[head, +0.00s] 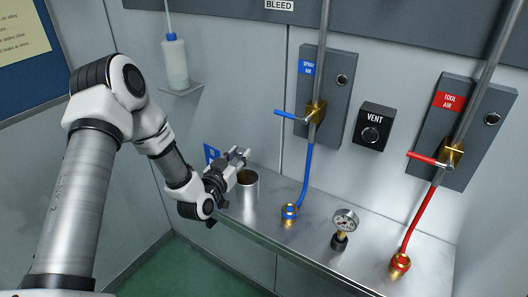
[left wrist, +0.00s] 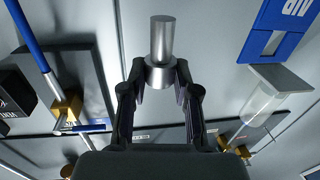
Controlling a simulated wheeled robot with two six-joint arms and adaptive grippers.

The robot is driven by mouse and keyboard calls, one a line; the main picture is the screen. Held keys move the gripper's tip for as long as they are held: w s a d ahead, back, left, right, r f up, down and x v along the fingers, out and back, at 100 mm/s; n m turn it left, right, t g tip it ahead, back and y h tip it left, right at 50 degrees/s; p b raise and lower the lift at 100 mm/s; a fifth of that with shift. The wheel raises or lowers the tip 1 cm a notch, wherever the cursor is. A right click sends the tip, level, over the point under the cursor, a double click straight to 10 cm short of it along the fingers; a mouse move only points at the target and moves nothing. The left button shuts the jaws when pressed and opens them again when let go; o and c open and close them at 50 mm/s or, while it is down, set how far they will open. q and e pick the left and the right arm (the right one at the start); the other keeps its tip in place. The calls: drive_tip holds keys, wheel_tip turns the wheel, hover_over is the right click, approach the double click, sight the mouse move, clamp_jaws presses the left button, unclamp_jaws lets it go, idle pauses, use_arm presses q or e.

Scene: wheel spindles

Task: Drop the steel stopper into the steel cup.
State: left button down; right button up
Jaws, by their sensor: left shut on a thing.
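The steel cup (head: 248,190) stands upright on the metal shelf, its dark open mouth facing up. My left gripper (head: 238,158) is beside and just above the cup's rim, at its upper left. In the left wrist view my left gripper (left wrist: 160,78) is shut on the steel stopper (left wrist: 161,40), a grey cylinder with a wider collar between the fingertips. In the head view the stopper is small and mostly hidden by the fingers. I cannot tell whether it is directly over the mouth. My right gripper is not in view.
A blue hose fitting (head: 290,211), a pressure gauge (head: 345,222) and a red hose fitting (head: 400,263) stand along the shelf (head: 318,240) to the right. A blue sign (head: 210,152) is behind my gripper.

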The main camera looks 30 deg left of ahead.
use_arm(q)
drive_tip(key=f+b, duration=0.3)
drive_tip(key=s+f+b, duration=0.1)
drive_tip(key=shift+s+d+f, duration=0.1)
drive_tip(key=shift+d+f, duration=0.15)
drive_tip(key=shift+f, duration=0.15)
drive_tip(key=c, duration=0.8)
unclamp_jaws()
drive_tip(key=shift+f, duration=0.15)
drive_tip(key=s, duration=0.7)
drive_tip(key=s+d, duration=0.1)
drive_tip(key=s, duration=0.3)
drive_tip(key=shift+s, duration=0.3)
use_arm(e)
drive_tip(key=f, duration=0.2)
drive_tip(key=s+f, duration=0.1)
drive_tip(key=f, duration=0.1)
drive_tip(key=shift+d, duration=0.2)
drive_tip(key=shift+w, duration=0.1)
use_arm(q)
drive_tip(key=shift+a, duration=0.1)
